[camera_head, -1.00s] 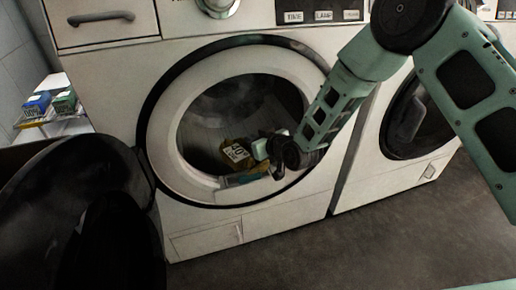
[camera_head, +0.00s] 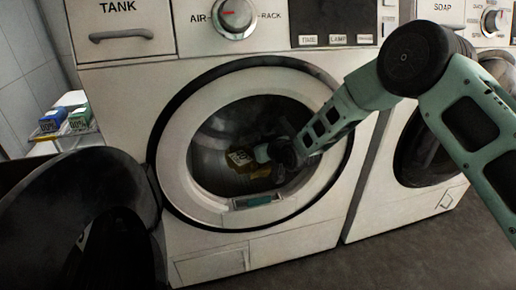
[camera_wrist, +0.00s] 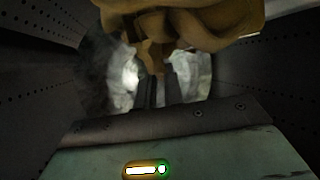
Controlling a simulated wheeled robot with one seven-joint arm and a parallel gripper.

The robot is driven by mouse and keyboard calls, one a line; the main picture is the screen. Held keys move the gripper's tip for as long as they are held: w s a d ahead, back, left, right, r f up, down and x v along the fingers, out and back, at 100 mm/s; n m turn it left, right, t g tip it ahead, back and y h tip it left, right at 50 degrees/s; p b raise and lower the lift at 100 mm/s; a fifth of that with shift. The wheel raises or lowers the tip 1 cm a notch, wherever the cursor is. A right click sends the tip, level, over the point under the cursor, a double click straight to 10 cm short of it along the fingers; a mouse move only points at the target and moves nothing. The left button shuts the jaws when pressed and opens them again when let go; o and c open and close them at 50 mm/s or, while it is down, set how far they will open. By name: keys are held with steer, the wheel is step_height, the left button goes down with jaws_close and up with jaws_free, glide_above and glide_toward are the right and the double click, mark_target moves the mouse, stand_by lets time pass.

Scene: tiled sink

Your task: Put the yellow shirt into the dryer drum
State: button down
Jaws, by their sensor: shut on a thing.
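The yellow shirt (camera_head: 241,160) is a crumpled mustard-yellow cloth inside the opening of the dryer drum (camera_head: 214,142). It also fills the top middle of the wrist view (camera_wrist: 180,22), bunched above my fingers. My gripper (camera_head: 262,154) reaches through the round doorway and is shut on the shirt. In the wrist view my two dark fingers (camera_wrist: 161,90) are close together under the cloth, and perforated grey drum walls (camera_wrist: 40,60) stand on both sides. The exact pinch point is hidden by folds.
The dark round dryer door (camera_head: 85,220) hangs open at the left. The pale door rim (camera_head: 178,160) surrounds my arm. A second machine (camera_head: 425,165) stands at the right. Small blue and green boxes (camera_head: 52,120) sit on a shelf at the left.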

steer(key=shift+f+b, duration=1.95)
steer(key=shift+f, duration=1.05)
steer(key=c, duration=1.4)
jaws_free()
steer(key=shift+c, duration=0.2)
steer(key=shift+s+d+r+p, duration=0.3)
steer(key=shift+s+d+p, duration=0.05)
steer(key=shift+s, duration=0.05)
steer(key=p+v, duration=0.5)
steer(key=v, duration=1.1)
steer(key=shift+s+d+f, duration=0.1)
steer(key=shift+s, duration=0.05)
